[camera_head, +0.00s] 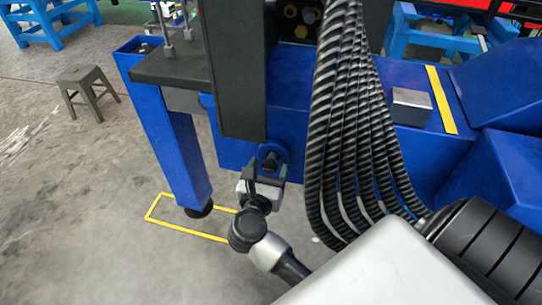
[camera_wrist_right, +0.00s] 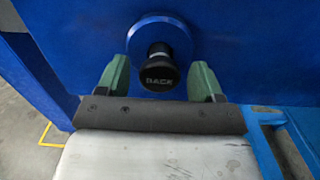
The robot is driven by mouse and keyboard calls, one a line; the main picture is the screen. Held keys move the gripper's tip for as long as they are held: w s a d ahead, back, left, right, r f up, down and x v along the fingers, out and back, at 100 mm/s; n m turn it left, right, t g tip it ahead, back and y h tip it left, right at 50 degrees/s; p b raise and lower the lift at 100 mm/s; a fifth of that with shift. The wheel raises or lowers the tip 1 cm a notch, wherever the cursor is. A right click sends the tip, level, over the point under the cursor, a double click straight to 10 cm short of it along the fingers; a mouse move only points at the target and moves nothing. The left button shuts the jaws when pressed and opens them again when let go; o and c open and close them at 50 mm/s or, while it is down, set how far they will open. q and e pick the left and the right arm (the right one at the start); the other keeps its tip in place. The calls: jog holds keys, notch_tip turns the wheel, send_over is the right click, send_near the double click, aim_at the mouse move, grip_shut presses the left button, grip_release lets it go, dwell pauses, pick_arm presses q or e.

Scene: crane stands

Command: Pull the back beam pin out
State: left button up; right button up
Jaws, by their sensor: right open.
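The back beam pin (camera_wrist_right: 160,72) is a black knob with white lettering, set in a round blue flange (camera_wrist_right: 168,30) on the blue beam (camera_wrist_right: 240,40). In the right wrist view, my right gripper (camera_wrist_right: 160,82) is open, with one green finger on each side of the knob and gaps between. The fingers are apart from the knob. In the head view my right gripper (camera_head: 266,170) is up against the front of the blue beam (camera_head: 232,150), largely covering the pin. My left gripper is not in view.
A blue stand leg (camera_head: 175,155) with a black foot stands left of my right gripper, by a yellow floor outline (camera_head: 165,222). Thick black hoses (camera_head: 340,120) hang just right of it. A grey stool (camera_head: 88,90) stands at the left on open floor.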

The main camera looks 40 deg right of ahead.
jog(key=shift+x, duration=1)
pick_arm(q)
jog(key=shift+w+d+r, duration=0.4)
pick_arm(e)
jog(key=shift+w+d, duration=0.2)
jog(key=shift+d, duration=0.05)
grip_shut()
jog(key=v, duration=0.4)
jog(key=shift+s+a+f+b, duration=0.1)
jog(key=shift+a+f+b, duration=0.1)
jog(key=shift+b, duration=0.15)
jog(key=shift+s+a+r, duration=0.1)
jog(key=shift+s+a, duration=0.1)
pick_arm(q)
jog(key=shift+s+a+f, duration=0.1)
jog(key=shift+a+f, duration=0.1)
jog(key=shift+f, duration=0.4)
pick_arm(e)
jog(key=shift+d, duration=0.1)
